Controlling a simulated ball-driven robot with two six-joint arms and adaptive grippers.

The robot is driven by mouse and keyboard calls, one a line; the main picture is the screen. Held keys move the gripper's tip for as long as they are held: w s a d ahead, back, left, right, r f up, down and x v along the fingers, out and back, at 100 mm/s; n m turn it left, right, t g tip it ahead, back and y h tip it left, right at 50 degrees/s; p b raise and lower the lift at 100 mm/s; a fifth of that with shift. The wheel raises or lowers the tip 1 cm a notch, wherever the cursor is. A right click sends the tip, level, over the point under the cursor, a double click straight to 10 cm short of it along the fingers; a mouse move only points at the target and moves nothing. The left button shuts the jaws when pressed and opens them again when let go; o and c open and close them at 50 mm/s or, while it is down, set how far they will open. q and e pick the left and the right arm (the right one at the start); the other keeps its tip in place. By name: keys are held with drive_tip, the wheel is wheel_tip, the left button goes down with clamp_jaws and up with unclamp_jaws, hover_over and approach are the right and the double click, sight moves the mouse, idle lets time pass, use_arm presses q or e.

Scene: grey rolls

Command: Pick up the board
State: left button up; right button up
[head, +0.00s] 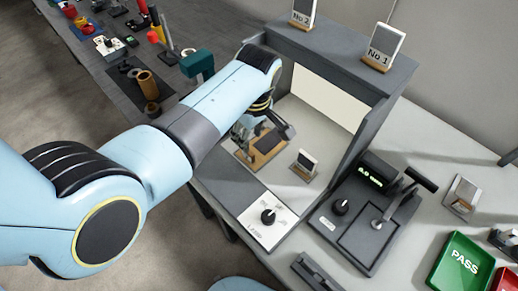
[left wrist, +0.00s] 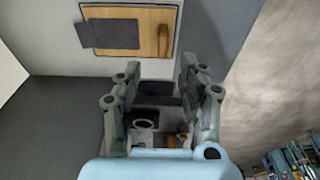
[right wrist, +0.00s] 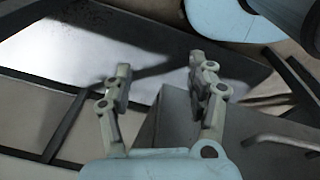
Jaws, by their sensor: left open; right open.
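The board (head: 262,159), wooden with a dark grey square piece on it, lies flat inside the grey booth. It also shows in the left wrist view (left wrist: 150,28), near the top edge, with a small wooden bar at its right end. My left gripper (left wrist: 161,68) is open and empty, with the board beyond its fingertips. In the head view the left gripper (head: 268,132) is at the board and partly hides it; I cannot tell whether it touches. My right gripper (right wrist: 159,68) is open and empty in the right wrist view and is not seen in the head view.
The booth's side wall (head: 350,140) and top (head: 335,42) close in around the board. A small card on a wooden stand (head: 305,163) stands right of it. A dial panel (head: 268,215) is in front. A gauge device (head: 370,215) and green PASS tray (head: 460,262) are to the right.

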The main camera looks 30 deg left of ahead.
sight(261, 145)
use_arm(q)
wheel_tip(261, 145, down, 3)
drive_tip(key=b, duration=0.2)
drive_tip(key=shift+w+a+b, duration=0.1)
drive_tip(key=shift+a+b, duration=0.05)
drive_tip(key=shift+b, duration=0.15)
drive_tip(key=f+b, duration=0.2)
drive_tip(key=b, duration=0.1)
drive_tip(key=f+b, duration=0.3)
drive_tip(key=shift+s+a+f, duration=0.1)
drive_tip(key=shift+s+a, duration=0.05)
drive_tip(key=shift+s, duration=0.05)
drive_tip(key=shift+c, duration=0.5)
clamp_jaws()
